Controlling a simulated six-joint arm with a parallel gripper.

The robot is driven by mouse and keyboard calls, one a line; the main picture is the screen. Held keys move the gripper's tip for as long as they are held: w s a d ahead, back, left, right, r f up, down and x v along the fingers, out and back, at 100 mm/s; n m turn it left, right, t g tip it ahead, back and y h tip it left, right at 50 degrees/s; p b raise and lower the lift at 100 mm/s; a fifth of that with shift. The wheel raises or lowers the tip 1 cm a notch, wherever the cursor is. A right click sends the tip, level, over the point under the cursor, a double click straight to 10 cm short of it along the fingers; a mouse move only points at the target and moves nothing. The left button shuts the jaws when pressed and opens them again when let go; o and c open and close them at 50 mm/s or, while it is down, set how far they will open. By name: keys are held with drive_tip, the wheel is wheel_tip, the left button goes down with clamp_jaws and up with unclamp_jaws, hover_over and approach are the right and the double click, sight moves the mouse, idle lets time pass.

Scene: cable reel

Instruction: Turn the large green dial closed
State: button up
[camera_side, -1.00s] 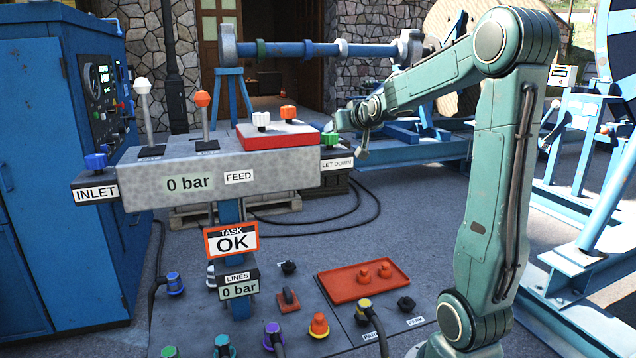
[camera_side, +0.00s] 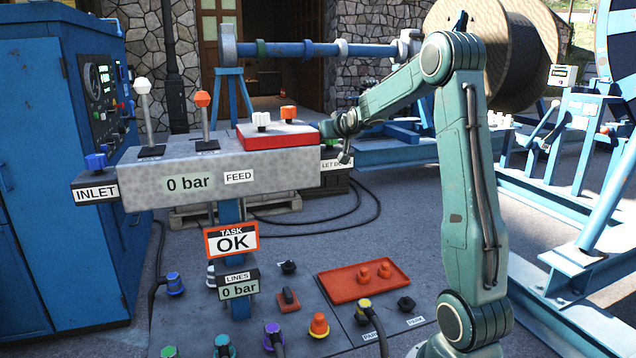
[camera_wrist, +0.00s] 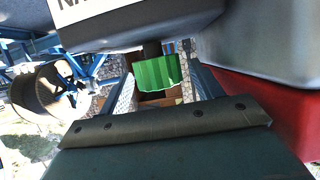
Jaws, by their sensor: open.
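The large green dial (camera_wrist: 155,72) shows in the wrist view as a ribbed green knob on a dark stem. It sits between the two fingers of my gripper (camera_wrist: 163,86), which is open. I cannot tell whether either finger touches it. In the side view my gripper (camera_side: 327,128) is at the right end of the grey valve block (camera_side: 220,180), above the partly covered LET DOWN label (camera_side: 331,164).
A red box (camera_side: 278,137) with a white and an orange knob is on the block, close beside my gripper. Two levers and a blue INLET knob (camera_side: 95,161) are to the left. An orange tray (camera_side: 350,288) lies below. A wooden cable reel (camera_side: 500,55) stands behind.

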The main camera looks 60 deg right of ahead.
drive_tip(key=shift+w+d+f, duration=0.1)
drive_tip(key=shift+w+d, duration=0.05)
drive_tip(key=shift+c, duration=0.3)
drive_tip(key=c, duration=0.9)
drive_tip(key=shift+c, duration=0.2)
drive_tip(key=shift+n+t+y, duration=0.4)
drive_tip(key=shift+n+y, duration=0.2)
drive_tip(key=shift+n+t+y, duration=0.3)
drive_tip(key=shift+n+y, duration=0.1)
drive_tip(key=shift+n+t+y, duration=0.7)
drive_tip(key=shift+n+y, duration=0.5)
drive_tip(key=shift+y, duration=0.1)
